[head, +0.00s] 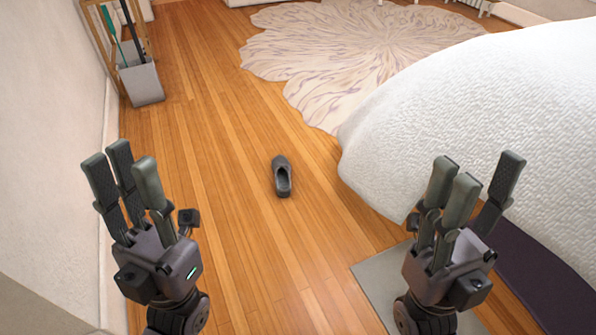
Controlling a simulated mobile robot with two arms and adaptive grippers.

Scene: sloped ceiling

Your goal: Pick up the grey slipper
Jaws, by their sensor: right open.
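The grey slipper (282,177) lies alone on the wooden floor near the middle of the head view, its opening facing up. My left gripper (122,177) is at the left, its fingers spread and pointing up, with nothing between them. My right gripper (474,185) is at the right, its fingers spread apart and empty, in front of the white bed. Both grippers are well apart from the slipper and nearer to me.
A white-covered bed (480,120) fills the right side. A pale petal-shaped rug (350,50) lies beyond the slipper. A grey bin (141,82) with long-handled items stands by the left wall. A flat grey mat (375,284) lies below my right gripper. The floor around the slipper is clear.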

